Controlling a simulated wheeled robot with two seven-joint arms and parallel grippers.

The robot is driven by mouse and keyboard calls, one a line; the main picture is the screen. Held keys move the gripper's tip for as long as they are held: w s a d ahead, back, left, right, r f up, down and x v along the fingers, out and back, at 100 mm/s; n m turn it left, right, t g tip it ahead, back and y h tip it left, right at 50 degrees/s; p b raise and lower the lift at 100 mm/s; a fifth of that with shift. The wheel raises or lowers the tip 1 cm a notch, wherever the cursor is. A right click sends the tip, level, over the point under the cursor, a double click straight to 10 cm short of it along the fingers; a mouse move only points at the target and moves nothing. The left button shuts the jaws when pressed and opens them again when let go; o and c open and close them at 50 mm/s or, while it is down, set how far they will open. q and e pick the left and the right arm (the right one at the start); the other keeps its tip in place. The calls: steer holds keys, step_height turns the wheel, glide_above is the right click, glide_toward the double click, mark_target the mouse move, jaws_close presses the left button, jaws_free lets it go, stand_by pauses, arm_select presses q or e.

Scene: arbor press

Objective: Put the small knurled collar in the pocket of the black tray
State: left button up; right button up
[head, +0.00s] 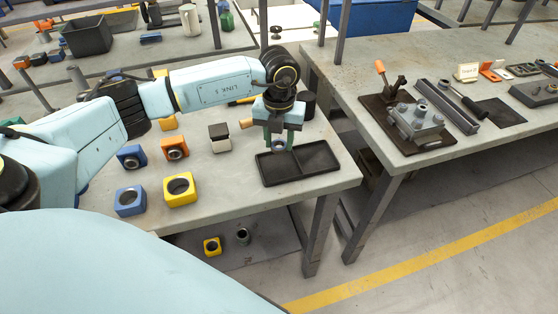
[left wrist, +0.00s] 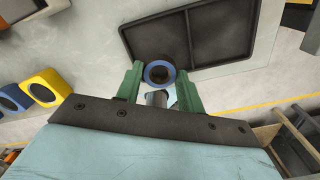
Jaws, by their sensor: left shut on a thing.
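My left gripper (head: 279,143) is shut on the small knurled collar (head: 277,146), a grey metal ring that shows only partly between the green fingers. In the left wrist view the collar (left wrist: 160,73) appears as a round ring with a blue-tinted face and dark bore, between the tips of the left gripper (left wrist: 160,85). The black tray (head: 318,158) lies flat at the right front of the near table, with a divider between two recesses. The tray (left wrist: 222,30) fills the top of the wrist view. My right gripper is out of view.
Blue (head: 130,201), yellow (head: 180,189) and orange (head: 175,148) blocks with round holes stand left of the tray. A grey-and-dark block (head: 219,137) is nearer it. The table's front edge lies just before the tray. A second table (head: 350,60) stands right.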

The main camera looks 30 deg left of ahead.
mark_target(279, 167)
arm_select(q)
steer(key=shift+f, duration=3.45)
steer(key=shift+f, duration=0.2)
steer(key=o, duration=1.1)
steer(key=shift+r, duration=0.15)
step_height(279, 167, up, 12)
steer(key=shift+r, duration=0.1)
